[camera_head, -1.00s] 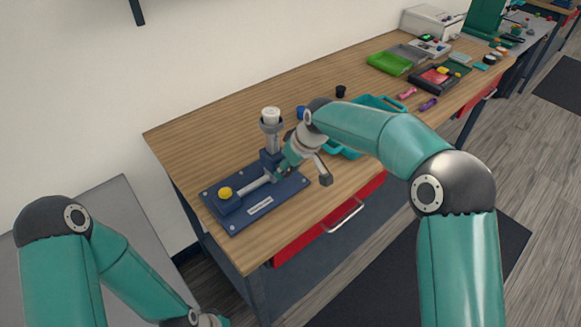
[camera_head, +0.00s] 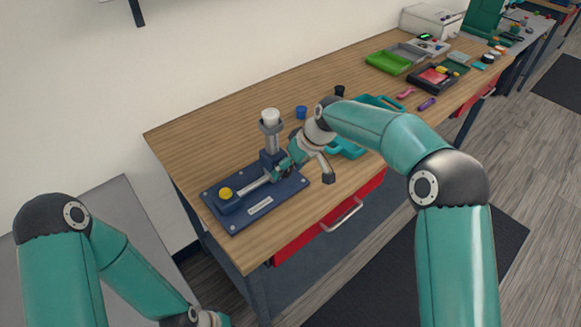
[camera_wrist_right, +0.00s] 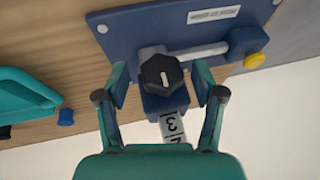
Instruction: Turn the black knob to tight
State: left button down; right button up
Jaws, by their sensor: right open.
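The black knob (camera_wrist_right: 161,74) is in the right wrist view, on the blue block of a fixture, with a white line on its face. The fixture has a blue base plate (camera_head: 222,217), a grey rod (camera_head: 255,185), a yellow knob (camera_head: 225,193) and an upright post with a white top (camera_head: 270,116). My right gripper (camera_wrist_right: 160,72) is open, its fingers on both sides of the black knob, apart from it as far as I can tell. In the head view the right gripper (camera_head: 281,168) hides the black knob. My left gripper is at the bottom edge, its fingers out of frame.
A teal tray (camera_head: 347,148) stands right of the fixture, with a blue cup (camera_head: 301,112) and a black cup (camera_head: 339,90) behind. A green tray (camera_head: 390,63) and other items lie farther along the bench. The wooden top left of the fixture is clear.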

jog(key=v, duration=1.2)
jog(key=shift+f, duration=0.1)
